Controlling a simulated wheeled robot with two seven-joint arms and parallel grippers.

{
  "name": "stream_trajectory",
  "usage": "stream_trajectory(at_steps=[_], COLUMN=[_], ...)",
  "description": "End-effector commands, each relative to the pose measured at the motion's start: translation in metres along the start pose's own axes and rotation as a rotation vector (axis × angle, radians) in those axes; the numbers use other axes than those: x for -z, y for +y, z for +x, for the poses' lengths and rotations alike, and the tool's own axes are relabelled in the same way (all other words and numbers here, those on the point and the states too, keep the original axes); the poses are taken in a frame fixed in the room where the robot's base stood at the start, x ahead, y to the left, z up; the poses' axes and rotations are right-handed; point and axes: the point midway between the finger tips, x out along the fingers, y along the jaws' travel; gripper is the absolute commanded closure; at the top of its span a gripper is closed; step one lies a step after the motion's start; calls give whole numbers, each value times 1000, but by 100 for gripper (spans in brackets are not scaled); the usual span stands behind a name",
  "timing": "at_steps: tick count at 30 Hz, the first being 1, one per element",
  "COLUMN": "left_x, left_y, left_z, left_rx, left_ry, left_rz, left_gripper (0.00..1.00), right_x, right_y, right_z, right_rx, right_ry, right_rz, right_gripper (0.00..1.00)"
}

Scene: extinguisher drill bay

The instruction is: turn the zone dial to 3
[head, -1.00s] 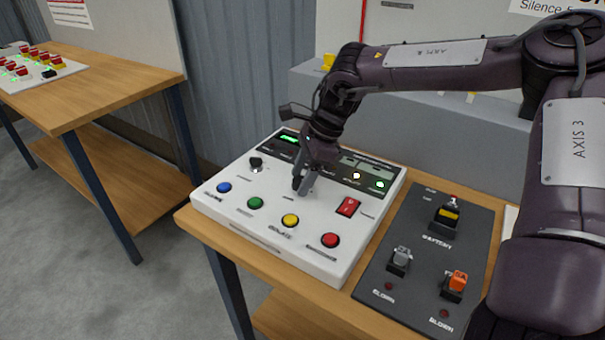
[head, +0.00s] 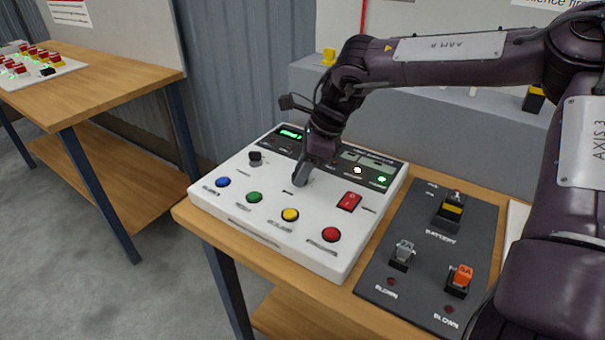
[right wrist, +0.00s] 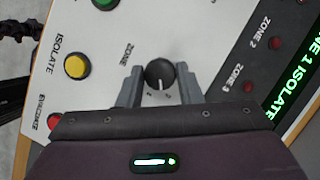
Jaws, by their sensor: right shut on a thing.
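The zone dial (right wrist: 159,74) is a round black knob on the white panel, by the label ZONE in the right wrist view. Its white pointer line points down the picture, toward my gripper body; the small marks there are too small to read surely. My right gripper (right wrist: 159,88) has one finger on each side of the dial and is shut on it. In the head view my right gripper (head: 301,178) reaches down to the middle of the white panel (head: 235,216) and hides the dial. The panel's display (right wrist: 300,85) reads ZONE 1 ISOLATE. My left gripper is out of view.
Blue, green, yellow (head: 290,215) and red buttons line the panel's front. A red rocker switch (head: 349,201) lies right of the gripper, a black knob (head: 255,158) left. A dark fuse board (head: 425,280) is at right. Another table (head: 90,90) stands at left.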

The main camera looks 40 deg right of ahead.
Motion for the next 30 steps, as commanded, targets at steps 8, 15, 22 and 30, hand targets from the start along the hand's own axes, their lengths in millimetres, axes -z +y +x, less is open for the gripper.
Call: stream_trajectory(at_steps=[8, 15, 22, 30], left_x=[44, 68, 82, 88], left_y=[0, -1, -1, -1], left_z=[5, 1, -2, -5], left_rx=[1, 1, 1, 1], left_ry=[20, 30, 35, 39], left_rz=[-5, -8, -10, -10], left_gripper=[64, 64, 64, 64], right_x=[0, -1, -1, -2], right_y=[1, 2, 3, 3], right_z=[2, 2, 1, 0], right_rx=[95, 161, 202, 221], right_ry=[-2, -1, -1, -1], right_rz=[218, 379, 481, 528], right_gripper=[91, 91, 91, 91])
